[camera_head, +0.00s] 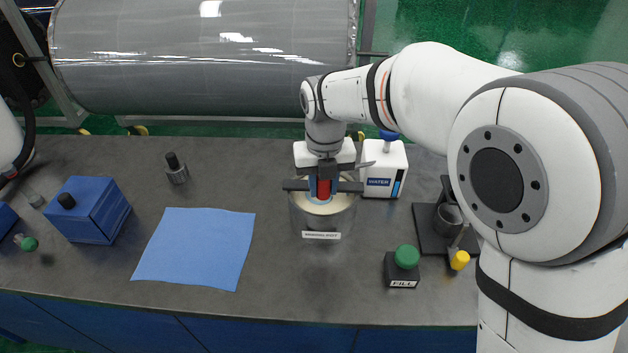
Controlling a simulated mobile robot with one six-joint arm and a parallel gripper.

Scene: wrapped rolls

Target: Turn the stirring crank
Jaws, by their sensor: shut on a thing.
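The stirring crank's red handle (323,188) shows above the pot. My gripper (323,190) points down over the pot and is shut on the red handle. The rest of the crank is hidden by my gripper and the dark bar across the pot's top.
A white WATER container (384,170) stands just right behind the pot. A green FILL button (405,257) and a dark stand with a cup (447,220) are to the right. A blue cloth (195,247), blue box (88,212) and small metal cylinder (175,170) lie left.

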